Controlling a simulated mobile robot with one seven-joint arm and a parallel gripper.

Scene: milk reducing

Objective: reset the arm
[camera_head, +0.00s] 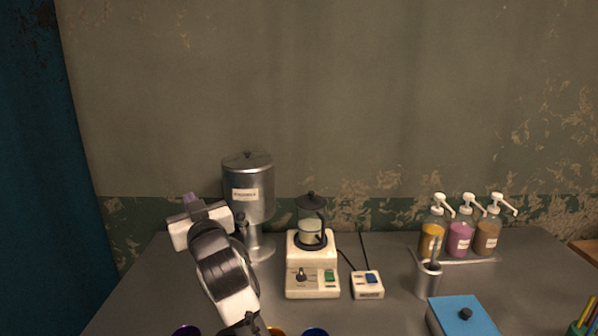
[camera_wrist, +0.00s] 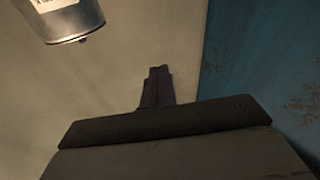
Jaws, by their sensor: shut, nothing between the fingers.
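My gripper (camera_wrist: 158,76) is in the wrist view with its dark fingers together and nothing between them. It is raised and points toward the wall. In the head view my white and black arm rises at the lower left, over the table (camera_head: 385,318), and its end is beside a metal dispenser (camera_head: 248,190). The fingertips are mostly hidden behind the wrist in the head view.
A glass pot (camera_head: 311,225) stands on a cream heater (camera_head: 312,280), with a small switch box (camera_head: 367,285) beside it. Several pump bottles (camera_head: 460,235) stand at the back right. A metal cup (camera_head: 428,280) and blue box (camera_head: 463,316) are in front. Coloured cups line the front edge.

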